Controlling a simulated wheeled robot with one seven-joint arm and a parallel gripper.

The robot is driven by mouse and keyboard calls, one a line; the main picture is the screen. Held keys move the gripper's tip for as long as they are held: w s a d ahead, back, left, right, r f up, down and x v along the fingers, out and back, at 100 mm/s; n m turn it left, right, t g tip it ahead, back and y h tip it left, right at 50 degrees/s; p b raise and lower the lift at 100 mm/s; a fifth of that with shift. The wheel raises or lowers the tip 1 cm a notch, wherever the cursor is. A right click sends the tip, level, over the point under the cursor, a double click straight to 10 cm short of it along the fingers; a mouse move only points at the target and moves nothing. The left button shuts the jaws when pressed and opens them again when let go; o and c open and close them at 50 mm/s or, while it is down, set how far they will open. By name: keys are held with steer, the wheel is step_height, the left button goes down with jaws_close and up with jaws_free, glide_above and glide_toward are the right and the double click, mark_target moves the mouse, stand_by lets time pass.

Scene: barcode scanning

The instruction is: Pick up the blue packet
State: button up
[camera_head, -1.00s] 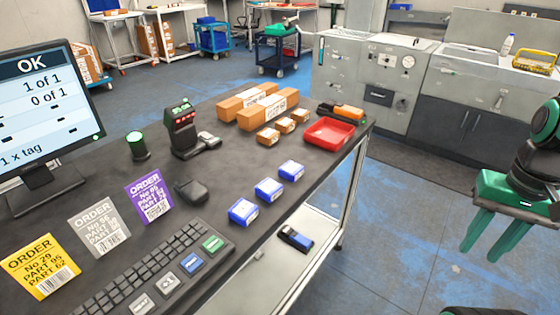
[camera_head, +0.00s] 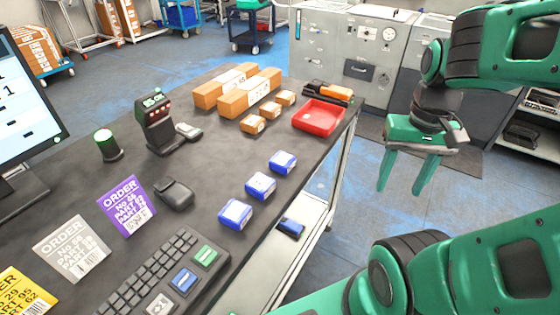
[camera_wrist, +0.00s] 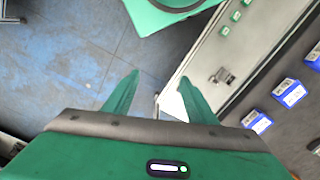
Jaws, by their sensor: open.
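Three blue packets with white labels lie in a row along the near right side of the dark table: a near one (camera_head: 235,213), a middle one (camera_head: 261,185) and a far one (camera_head: 283,162). They also show at the right of the wrist view, one of them a blue packet (camera_wrist: 257,122) close to the table edge. My green gripper (camera_head: 409,188) is open and empty, fingers pointing down. It hangs over the floor to the right of the table, apart from the packets. In the wrist view my gripper (camera_wrist: 158,92) has floor and table edge between its fingers.
A red tray (camera_head: 319,117), several brown boxes (camera_head: 250,92) and a scanner stand (camera_head: 158,122) are farther back on the table. A keyboard (camera_head: 150,272), order cards (camera_head: 127,205) and a monitor (camera_head: 28,105) are at the left. A dark-blue item (camera_head: 291,227) lies on the lower shelf.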

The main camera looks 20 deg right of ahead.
steer(key=shift+o, duration=1)
steer(key=w+a+r+m, duration=0.1)
steer(key=w+a+r, duration=0.1)
steer(key=w, duration=0.3)
steer(key=w+a+r+m, duration=0.1)
steer(key=w+a+r, duration=0.1)
steer(key=w, duration=0.4)
steer(key=shift+w+a, duration=0.3)
steer(key=shift+a, duration=0.35)
steer(key=m, duration=0.2)
glide_above(281, 159)
steer(key=f, duration=0.3)
steer(key=shift+w+a+f, duration=0.15)
steer(key=shift+w+f, duration=0.15)
steer(key=shift+f, duration=0.1)
steer(key=shift+s+f, duration=0.2)
steer(key=shift+f, duration=1.15)
steer(key=shift+s+f, duration=0.15)
steer(key=shift+f, duration=1.15)
steer(key=c, duration=1.2)
